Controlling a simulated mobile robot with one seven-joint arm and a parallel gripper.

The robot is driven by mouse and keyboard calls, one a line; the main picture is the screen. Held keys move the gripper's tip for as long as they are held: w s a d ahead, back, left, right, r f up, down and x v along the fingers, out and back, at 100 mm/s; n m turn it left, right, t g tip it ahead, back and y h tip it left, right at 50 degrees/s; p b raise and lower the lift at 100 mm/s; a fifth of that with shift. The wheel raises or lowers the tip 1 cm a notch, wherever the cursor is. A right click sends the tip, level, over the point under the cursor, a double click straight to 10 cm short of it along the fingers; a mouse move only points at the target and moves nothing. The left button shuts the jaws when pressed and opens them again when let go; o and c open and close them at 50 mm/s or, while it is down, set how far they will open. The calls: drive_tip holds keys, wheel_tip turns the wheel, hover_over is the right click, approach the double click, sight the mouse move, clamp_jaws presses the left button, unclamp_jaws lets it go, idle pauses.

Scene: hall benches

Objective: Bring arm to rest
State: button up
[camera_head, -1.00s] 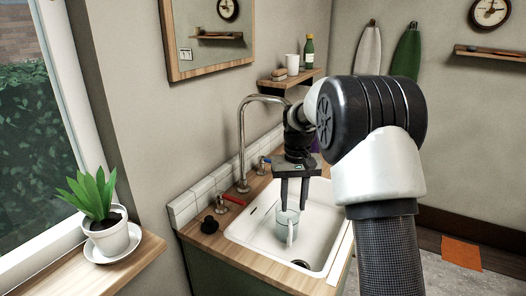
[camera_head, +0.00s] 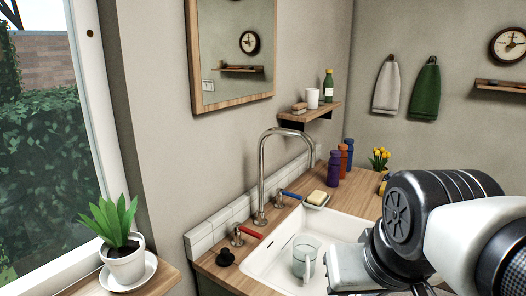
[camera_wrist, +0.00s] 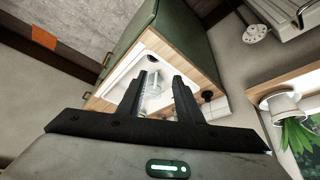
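My arm is folded in at the lower right of the head view, and its gripper is not clearly seen there. In the wrist view my gripper (camera_wrist: 161,77) is open, with two dark fingers apart and nothing held. A clear glass mug (camera_head: 304,262) stands in the white sink (camera_head: 268,262), apart from my gripper. In the wrist view the sink (camera_wrist: 128,67) lies well beyond the fingertips, and the mug (camera_wrist: 153,86) shows between the fingers.
A curved faucet (camera_head: 261,170) rises behind the sink, with a red handle (camera_head: 250,232) and a blue one (camera_head: 291,195). A soap bar (camera_head: 318,197) and several bottles (camera_head: 334,168) stand on the wooden counter. A potted plant (camera_head: 125,265) sits at the left.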

wheel_tip(320, 180, up, 17)
drive_tip(key=s+p, duration=0.1)
drive_tip(key=p, duration=1.6)
drive_tip(key=shift+p, duration=0.35)
drive_tip(key=shift+s+r, duration=0.1)
